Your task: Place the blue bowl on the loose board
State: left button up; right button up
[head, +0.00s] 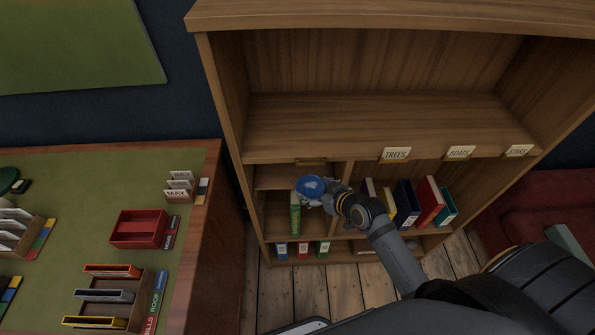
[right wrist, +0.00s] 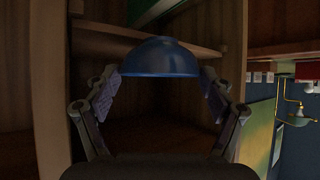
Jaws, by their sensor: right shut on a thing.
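The blue bowl (head: 311,186) is at the front of the left-hand compartment of the bookcase, above a green book. My right gripper (head: 326,197) reaches in from the lower right and is shut on the bowl. In the right wrist view the bowl (right wrist: 160,58) sits between the two fingers (right wrist: 160,92). A lighter brown board (head: 276,176) lies high in the same compartment, behind and left of the bowl; I take it to be the loose board. I cannot tell whether the bowl touches it. My left gripper is not in view.
The green book (head: 295,216) stands below the bowl, and a divider (head: 341,172) is close to its right. Several books (head: 430,202) stand in the right compartment. The broad shelf (head: 370,125) above is bare. A desk with a red tray (head: 138,229) is at left.

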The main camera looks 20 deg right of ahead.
jog(key=w+a, duration=0.1)
jog(key=w, duration=0.1)
jog(key=w+a+p, duration=0.1)
jog(key=w, duration=0.2)
jog(key=w+a, duration=0.1)
jog(key=w, duration=0.2)
jog(key=shift+w, duration=0.15)
jog(key=shift+f, duration=0.25)
jog(key=shift+d, duration=0.1)
jog(key=o, duration=1.1)
jog(key=shift+f, duration=0.15)
jog(key=shift+c, duration=0.2)
jog(key=shift+s+d+r, duration=0.1)
jog(key=shift+s+r, duration=0.1)
jog(key=shift+s, duration=0.05)
jog(key=s+d, duration=0.3)
jog(key=s, duration=0.9)
jog(key=shift+d+r+b, duration=0.3)
jog(key=shift+d+b, duration=0.1)
